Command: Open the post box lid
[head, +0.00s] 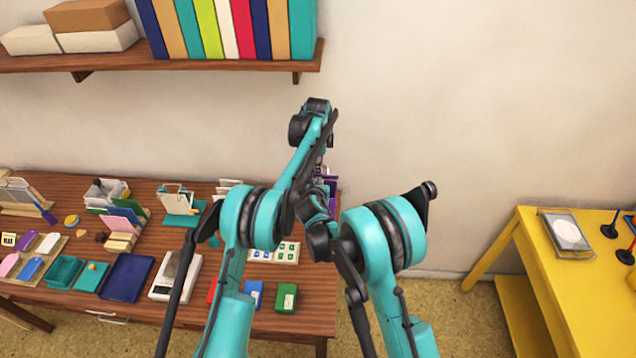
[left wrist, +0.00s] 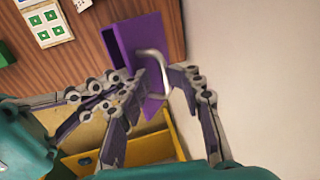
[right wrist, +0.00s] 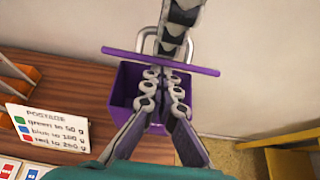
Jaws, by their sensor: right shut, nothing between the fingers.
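The purple post box (left wrist: 122,48) shows a dark opening in the left wrist view, and its lid (left wrist: 154,108) stands out at an angle with a bent metal handle (left wrist: 155,65). In the right wrist view the lid (right wrist: 120,52) is nearly edge-on above the box (right wrist: 126,88). My left gripper (left wrist: 160,92) has its fingers apart, one on each side of the handle; contact is unclear. My right gripper (right wrist: 163,82) is shut and empty, just in front of the lid and over the box. In the head view my arms mostly hide the box (head: 332,184).
A postage sign (right wrist: 48,128) stands left of the box. The wooden desk (head: 140,318) holds several trays, a scale (head: 172,280) and stamp sheets (head: 275,252). The wall is close behind, and a yellow table (head: 520,240) stands at the right.

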